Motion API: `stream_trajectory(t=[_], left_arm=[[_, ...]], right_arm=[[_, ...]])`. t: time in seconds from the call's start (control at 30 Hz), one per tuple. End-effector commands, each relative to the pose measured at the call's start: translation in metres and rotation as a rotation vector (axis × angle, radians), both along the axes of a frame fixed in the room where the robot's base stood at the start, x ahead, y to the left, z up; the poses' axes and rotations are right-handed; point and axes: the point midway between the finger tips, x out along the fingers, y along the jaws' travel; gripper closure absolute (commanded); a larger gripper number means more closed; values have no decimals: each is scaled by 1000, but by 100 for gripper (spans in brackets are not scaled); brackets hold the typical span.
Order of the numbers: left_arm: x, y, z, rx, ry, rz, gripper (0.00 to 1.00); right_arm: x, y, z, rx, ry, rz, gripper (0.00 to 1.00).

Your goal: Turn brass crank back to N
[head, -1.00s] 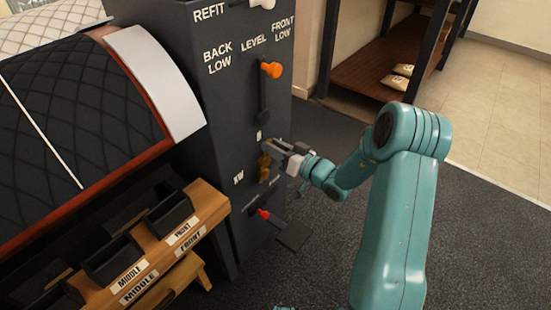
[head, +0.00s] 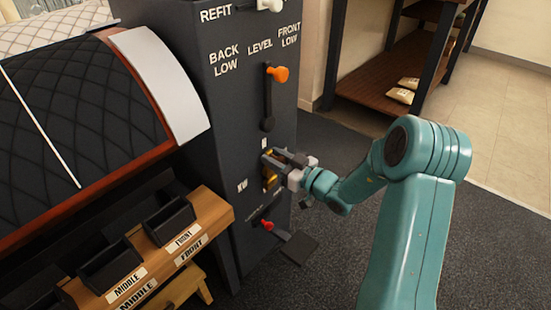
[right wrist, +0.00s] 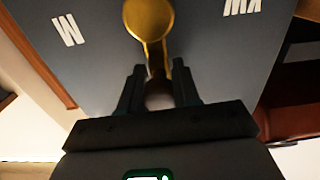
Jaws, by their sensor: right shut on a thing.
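The brass crank (head: 270,181) sits on the side of the dark cabinet (head: 222,115), low down and below the orange-knobbed lever. In the right wrist view its round brass hub (right wrist: 150,18) is at the top, and its arm runs down towards my fingers. My right gripper (head: 273,159) is shut on the crank's handle end (right wrist: 158,98), which shows between the two fingers (right wrist: 158,88). The fingers hide part of the crank in the head view. A white mark (right wrist: 68,30) lies left of the hub, and an "XW" mark (right wrist: 243,6) lies right. My left gripper is out of view.
The orange-knobbed lever (head: 278,74) is above the crank. A red knob (head: 267,225) and a dark flat plate (head: 299,248) are below it. A wooden rack with black bins (head: 170,222) stands left. The floor to the right is open, beyond my arm.

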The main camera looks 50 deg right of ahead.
Motion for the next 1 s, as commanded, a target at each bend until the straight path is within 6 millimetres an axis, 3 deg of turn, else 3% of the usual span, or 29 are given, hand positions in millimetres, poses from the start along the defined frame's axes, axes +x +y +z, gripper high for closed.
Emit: stream_trajectory(t=[0.17,0.2,0.27,0.3,0.67,0.77,1.0], left_arm=[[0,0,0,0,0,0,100],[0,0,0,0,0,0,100],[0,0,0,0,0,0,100],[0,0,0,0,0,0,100],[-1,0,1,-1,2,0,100],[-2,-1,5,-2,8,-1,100],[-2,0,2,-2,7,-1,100]], right_arm=[[0,2,-1,2,3,4,100],[0,2,-1,2,3,4,65],[0,2,-1,2,2,4,46],[0,2,-1,3,2,4,43],[-7,0,0,2,1,1,43],[-24,-2,1,4,3,-1,43],[-87,-7,-1,3,2,-4,43]])
